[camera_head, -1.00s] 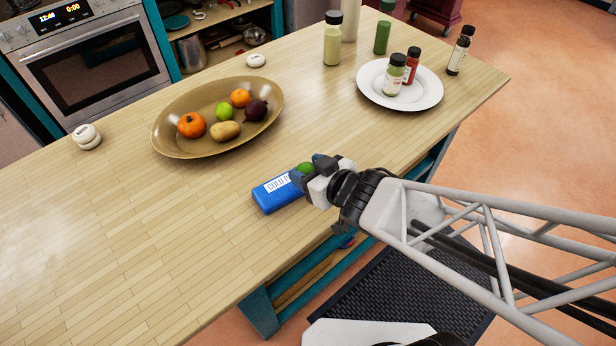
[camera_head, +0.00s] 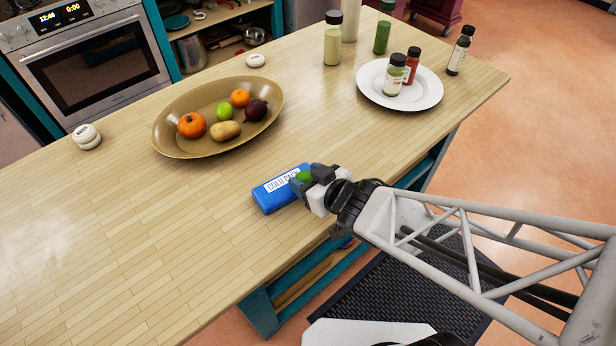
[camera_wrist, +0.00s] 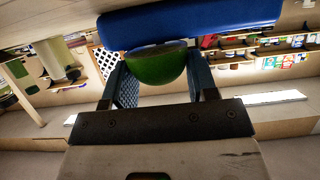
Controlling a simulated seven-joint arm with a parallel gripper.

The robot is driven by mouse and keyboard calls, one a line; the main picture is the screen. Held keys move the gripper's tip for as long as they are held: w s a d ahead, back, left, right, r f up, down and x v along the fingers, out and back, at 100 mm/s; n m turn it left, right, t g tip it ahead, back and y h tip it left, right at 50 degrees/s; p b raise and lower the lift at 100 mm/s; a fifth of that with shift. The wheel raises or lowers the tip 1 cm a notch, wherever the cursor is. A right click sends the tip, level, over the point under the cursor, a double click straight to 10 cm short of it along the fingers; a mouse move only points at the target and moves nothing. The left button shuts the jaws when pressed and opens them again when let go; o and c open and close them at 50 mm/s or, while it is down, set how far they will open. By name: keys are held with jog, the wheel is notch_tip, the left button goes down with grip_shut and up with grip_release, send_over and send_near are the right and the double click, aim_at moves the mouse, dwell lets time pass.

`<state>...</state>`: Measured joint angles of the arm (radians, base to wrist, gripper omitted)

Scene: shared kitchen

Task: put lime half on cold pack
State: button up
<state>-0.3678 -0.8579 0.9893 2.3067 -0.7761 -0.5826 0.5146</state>
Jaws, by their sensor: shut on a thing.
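The lime half (camera_wrist: 156,67) is green and sits between the two fingers of my gripper (camera_wrist: 158,85) in the wrist view. In the head view the lime half (camera_head: 304,177) shows as a small green patch at the right end of the cold pack. My gripper (camera_head: 309,178) is shut on it. The cold pack (camera_head: 270,200) is a blue slab with a white label, lying on the wooden counter. In the wrist view the cold pack (camera_wrist: 200,25) is just beyond the lime half. I cannot tell whether the two touch.
A brown oval bowl (camera_head: 165,139) with fruit and vegetables stands behind and left of the cold pack. A white plate (camera_head: 428,95) with small bottles is at the back right. The counter's front edge runs close under my gripper.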

jog(key=shift+f, duration=0.1)
jog(key=o, duration=0.9)
jog(key=shift+v, duration=5.95)
jog(key=shift+s, duration=0.1)
jog(key=shift+r, duration=0.2)
